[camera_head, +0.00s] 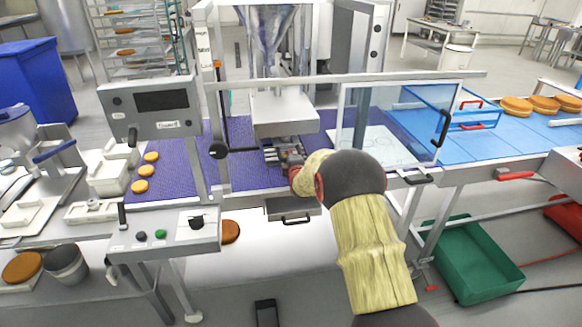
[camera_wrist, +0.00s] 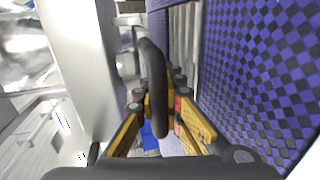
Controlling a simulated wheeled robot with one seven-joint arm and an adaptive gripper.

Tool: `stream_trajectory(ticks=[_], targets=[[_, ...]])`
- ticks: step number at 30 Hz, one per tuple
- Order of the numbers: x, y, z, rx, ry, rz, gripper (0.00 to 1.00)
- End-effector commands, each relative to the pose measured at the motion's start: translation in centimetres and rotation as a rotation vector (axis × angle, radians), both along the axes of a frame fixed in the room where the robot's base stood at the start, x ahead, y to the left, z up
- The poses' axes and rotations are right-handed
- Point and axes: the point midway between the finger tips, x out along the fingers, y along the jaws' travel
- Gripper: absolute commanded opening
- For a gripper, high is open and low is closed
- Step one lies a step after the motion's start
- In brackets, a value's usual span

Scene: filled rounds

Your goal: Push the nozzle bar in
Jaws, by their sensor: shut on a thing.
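The nozzle bar's black curved handle (camera_wrist: 152,80) runs down the middle of the wrist view. My gripper (camera_wrist: 160,98) has its yellow fingers on either side of this handle and is shut on it. In the head view my gripper (camera_head: 284,157) is below the white depositor block (camera_head: 284,114), just above the purple belt. The bar's body is mostly hidden there by the gripper and the block. Metal nozzle parts (camera_wrist: 125,42) show beyond the handle in the wrist view. I cannot tell how far in the bar sits.
The purple belt (camera_head: 238,176) runs under the machine. A clear guard panel (camera_head: 390,125) with a black handle stands right of my arm. A control box (camera_head: 165,236) is at the front left. Orange rounds (camera_head: 140,186) lie on the belt's left part.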

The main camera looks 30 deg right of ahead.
Motion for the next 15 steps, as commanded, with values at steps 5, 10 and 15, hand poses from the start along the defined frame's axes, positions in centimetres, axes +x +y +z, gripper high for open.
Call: stream_trajectory(ticks=[5,10,15], targets=[[1.4,-0.4,0.0,0.0,0.0,0.0,0.0],[1.8,-0.5,0.1,0.0,-0.001,0.0,0.0],[1.9,-0.5,0.2,-0.001,-0.003,0.0,0.0]])
